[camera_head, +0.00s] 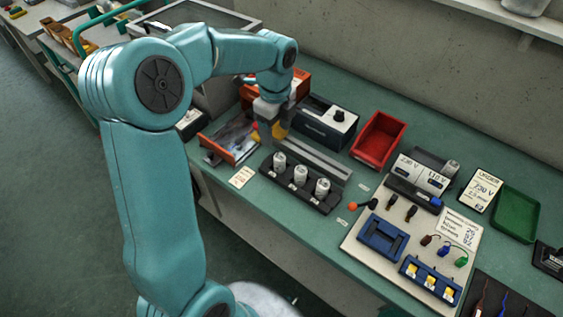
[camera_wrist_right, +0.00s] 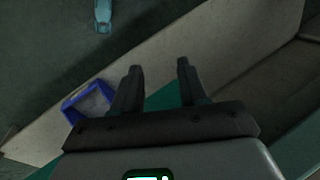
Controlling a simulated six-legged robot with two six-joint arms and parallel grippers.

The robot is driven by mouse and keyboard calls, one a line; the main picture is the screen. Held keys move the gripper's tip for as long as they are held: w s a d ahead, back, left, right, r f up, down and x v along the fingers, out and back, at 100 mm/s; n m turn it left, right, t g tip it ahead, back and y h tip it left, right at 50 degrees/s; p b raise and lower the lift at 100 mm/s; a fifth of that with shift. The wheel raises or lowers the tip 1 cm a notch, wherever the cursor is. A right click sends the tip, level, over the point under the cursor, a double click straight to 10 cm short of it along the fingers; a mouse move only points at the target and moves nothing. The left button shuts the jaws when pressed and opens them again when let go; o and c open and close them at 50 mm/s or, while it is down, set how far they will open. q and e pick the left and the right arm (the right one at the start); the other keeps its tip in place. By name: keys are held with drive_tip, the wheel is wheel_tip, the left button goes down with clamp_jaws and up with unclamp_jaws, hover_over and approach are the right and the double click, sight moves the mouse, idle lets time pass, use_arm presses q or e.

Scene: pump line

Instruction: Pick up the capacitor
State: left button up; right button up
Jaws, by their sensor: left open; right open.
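Three whitish cylinders that look like capacitors stand upright in a black rack on the green bench: a left one (camera_head: 279,161), a middle one (camera_head: 300,174) and a right one (camera_head: 322,187). The black rack (camera_head: 296,192) lies near the bench's front edge. My left gripper (camera_head: 267,132) points down behind and left of the rack, apart from the cylinders. Its fingers are small in the picture and appear empty. My right gripper (camera_wrist_right: 159,68) shows in the right wrist view, with its two dark fingers apart and nothing between them.
An orange-edged tray (camera_head: 232,140) lies left of the left gripper. A pale board (camera_head: 375,262) with blue holders lies right. In the right wrist view, a blue bin (camera_wrist_right: 75,118) shows.

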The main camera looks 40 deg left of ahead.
sight(279, 155)
use_arm(q)
drive_tip(key=f, duration=0.5)
drive_tip(key=shift+w+a+f, duration=0.1)
drive_tip(key=shift+w+f, duration=0.15)
drive_tip(key=shift+f, duration=0.1)
drive_tip(key=shift+s+f, duration=0.25)
drive_tip(key=shift+f, duration=0.1)
drive_tip(key=f, duration=0.5)
drive_tip(key=shift+w+d, duration=0.35)
drive_tip(key=shift+s, duration=0.1)
drive_tip(key=shift+d, duration=0.1)
drive_tip(key=c, duration=1.1)
drive_tip(key=shift+c, duration=0.2)
drive_tip(key=shift+r, duration=0.1)
